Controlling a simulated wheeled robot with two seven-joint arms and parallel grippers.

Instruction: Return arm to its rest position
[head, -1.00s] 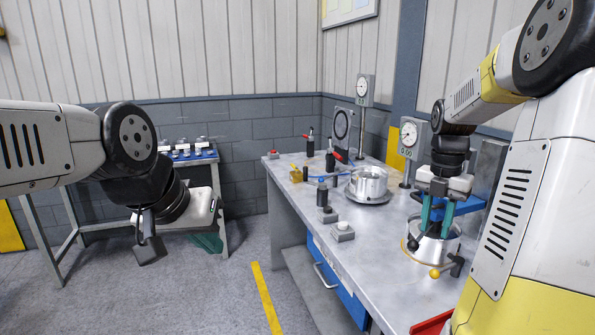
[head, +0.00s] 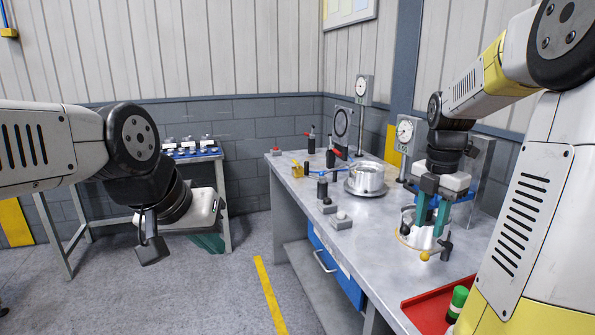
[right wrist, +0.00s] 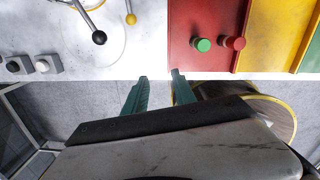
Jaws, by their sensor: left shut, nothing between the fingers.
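My left gripper (head: 208,242) hangs at the left, in front of a side bench. Its teal fingers are shut and empty, partly hidden behind my wrist. My right gripper (head: 432,217) shows on the right over the workbench, its teal fingers pointing down in front of a round metal fixture (head: 410,235). In the right wrist view my right gripper (right wrist: 159,76) is open. Its teal fingers stand apart with nothing between them, and the bench's front edge crosses just behind the tips.
The workbench (head: 375,215) carries a metal pot (head: 367,178), dial gauges (head: 405,132) and small parts. A red tray (right wrist: 205,15) holds green and red capped cylinders; a yellow tray (right wrist: 266,40) adjoins it. Black (right wrist: 99,37) and yellow (right wrist: 130,19) lever knobs are near. Grey floor (head: 225,290) is open.

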